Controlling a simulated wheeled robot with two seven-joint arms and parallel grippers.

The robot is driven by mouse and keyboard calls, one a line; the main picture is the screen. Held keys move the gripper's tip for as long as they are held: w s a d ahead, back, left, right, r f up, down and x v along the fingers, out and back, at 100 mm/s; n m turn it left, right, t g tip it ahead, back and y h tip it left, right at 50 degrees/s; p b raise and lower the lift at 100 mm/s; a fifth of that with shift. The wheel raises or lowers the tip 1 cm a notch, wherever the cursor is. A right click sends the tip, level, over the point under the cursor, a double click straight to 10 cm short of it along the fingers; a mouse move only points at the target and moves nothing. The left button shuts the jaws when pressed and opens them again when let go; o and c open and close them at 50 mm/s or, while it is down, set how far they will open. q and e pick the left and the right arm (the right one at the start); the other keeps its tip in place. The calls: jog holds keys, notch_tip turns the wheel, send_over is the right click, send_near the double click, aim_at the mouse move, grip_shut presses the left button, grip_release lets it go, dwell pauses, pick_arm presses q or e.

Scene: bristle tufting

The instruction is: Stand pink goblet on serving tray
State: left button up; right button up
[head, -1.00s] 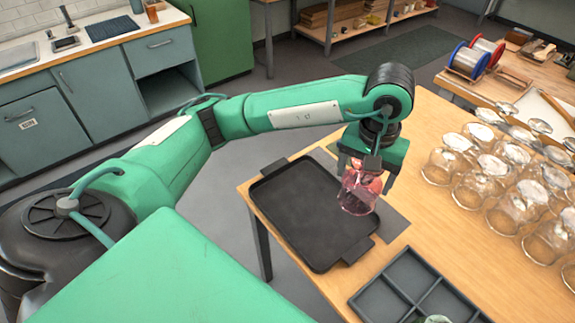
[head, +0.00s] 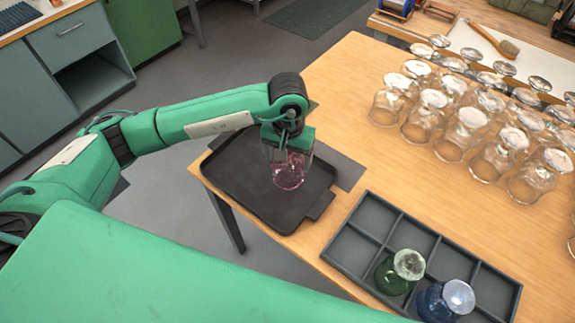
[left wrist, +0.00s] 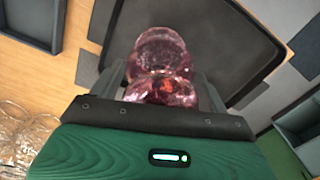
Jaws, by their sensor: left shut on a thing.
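The pink goblet (head: 289,174) is see-through and hangs below my left gripper (head: 288,154), over the right half of the serving tray. The left gripper is shut on it. In the left wrist view the goblet (left wrist: 160,52) shows between the two fingers (left wrist: 162,84), its far end against the dark tray (left wrist: 222,28). The serving tray (head: 232,182) is black, with a low rim and end handles, at the table's left edge. I cannot tell whether the goblet touches the tray or which end is its mouth. My right gripper is out of view.
A grey divided crate (head: 352,247) stands in front, holding a green goblet (head: 400,270) and a blue goblet (head: 445,300). Several clear glasses (head: 460,135) stand in rows at the right. A grey mat (head: 345,172) lies beside the tray. The table between is clear.

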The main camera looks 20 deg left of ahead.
aim_at(288, 171)
pick_arm(q)
notch_tip(288, 171, down, 5)
jog(key=shift+f+p, duration=0.15)
jog(key=shift+p, duration=0.35)
jog(key=shift+f, duration=0.1)
jog(key=shift+f+b, duration=0.2)
jog(key=shift+b, duration=0.15)
jog(key=o, duration=1.1)
jog(key=shift+o, duration=0.2)
jog(key=shift+r, duration=0.1)
